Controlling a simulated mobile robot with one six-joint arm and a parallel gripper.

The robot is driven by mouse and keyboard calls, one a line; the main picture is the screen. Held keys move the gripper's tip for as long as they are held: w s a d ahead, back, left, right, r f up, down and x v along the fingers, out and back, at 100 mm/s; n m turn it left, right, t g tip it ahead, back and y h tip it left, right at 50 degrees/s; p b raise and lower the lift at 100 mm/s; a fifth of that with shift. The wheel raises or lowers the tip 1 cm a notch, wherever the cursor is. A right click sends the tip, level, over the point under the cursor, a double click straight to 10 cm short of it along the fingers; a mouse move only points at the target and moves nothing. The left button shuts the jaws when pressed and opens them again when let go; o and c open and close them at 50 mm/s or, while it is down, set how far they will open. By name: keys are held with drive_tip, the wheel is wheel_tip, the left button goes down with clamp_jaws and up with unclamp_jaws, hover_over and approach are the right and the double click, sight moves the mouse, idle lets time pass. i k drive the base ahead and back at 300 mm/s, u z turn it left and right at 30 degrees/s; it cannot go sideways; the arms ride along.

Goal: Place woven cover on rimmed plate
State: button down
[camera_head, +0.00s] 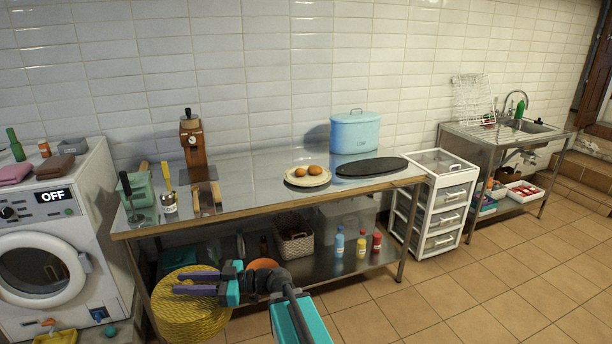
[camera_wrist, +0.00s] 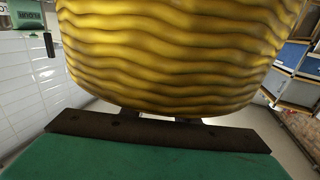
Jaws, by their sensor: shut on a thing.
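The woven cover (camera_head: 190,318) is yellow and round, at the lower left in the head view, in front of the metal table. My gripper (camera_head: 196,283) is shut on it; the fingers reach across its upper part. In the wrist view the cover (camera_wrist: 180,60) fills most of the picture above the gripper base, and the fingertips are hidden behind it. The rimmed plate (camera_head: 289,180) is cream-coloured and sits on the metal table with two brown, egg-like or bun-like items (camera_head: 315,170) on it. The cover is apart from the plate, lower and to its left.
On the metal table (camera_head: 250,192), a dark oval board (camera_head: 371,167) lies right of the plate, with a blue lidded bin (camera_head: 355,134) behind. A wooden grinder (camera_head: 195,147), a green box (camera_head: 140,189) and a utensil cup (camera_head: 169,206) stand left. Table space left of the plate is clear.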

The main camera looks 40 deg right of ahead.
sight(307, 175)
drive_tip(key=i, duration=0.9)
